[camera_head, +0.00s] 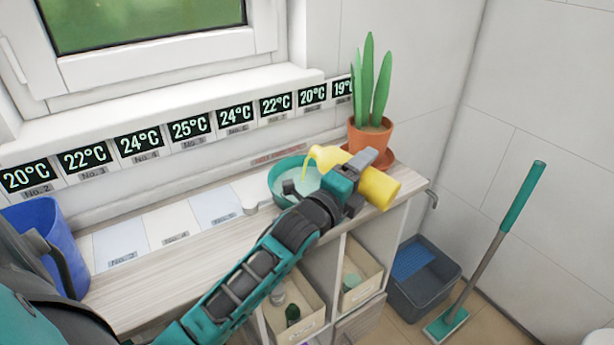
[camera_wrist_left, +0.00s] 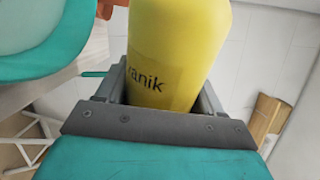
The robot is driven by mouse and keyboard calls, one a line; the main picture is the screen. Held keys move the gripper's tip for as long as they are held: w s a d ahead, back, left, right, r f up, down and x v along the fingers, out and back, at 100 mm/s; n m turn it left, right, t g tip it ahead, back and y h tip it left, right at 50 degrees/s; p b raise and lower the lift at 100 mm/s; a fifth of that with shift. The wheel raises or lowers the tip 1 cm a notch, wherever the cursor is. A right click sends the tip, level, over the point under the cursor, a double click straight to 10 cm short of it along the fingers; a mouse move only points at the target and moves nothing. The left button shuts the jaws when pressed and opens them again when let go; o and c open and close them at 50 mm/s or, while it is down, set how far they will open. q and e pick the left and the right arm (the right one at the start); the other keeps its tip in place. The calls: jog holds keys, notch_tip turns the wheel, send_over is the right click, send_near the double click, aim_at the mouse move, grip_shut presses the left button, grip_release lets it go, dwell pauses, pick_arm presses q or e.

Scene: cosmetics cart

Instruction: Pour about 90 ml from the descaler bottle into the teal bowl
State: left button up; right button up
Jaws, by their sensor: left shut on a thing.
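The yellow descaler bottle (camera_head: 378,187) is tipped nearly on its side, its mouth pointing left over the teal bowl (camera_head: 277,183). A thin yellow stream runs from its mouth into the bowl, which holds pale liquid. My left gripper (camera_head: 362,178) is shut on the bottle's body. In the left wrist view the bottle (camera_wrist_left: 178,50) sits between the fingers (camera_wrist_left: 160,95), with part of its label showing. The bowl's teal rim (camera_wrist_left: 70,45) shows at the upper left there. The exact liquid level is hard to tell. My right gripper is not in view.
A potted plant (camera_head: 371,135) in a terracotta pot stands just behind the bottle. A blue bin (camera_head: 45,240) is at the left. Temperature displays (camera_head: 190,127) line the wall. Open shelves with boxes (camera_head: 300,315) sit below the worktop.

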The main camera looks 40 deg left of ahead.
pick_arm(q)
jog(key=shift+r+n, duration=0.1)
jog(key=shift+n, duration=0.3)
dwell(1.6)
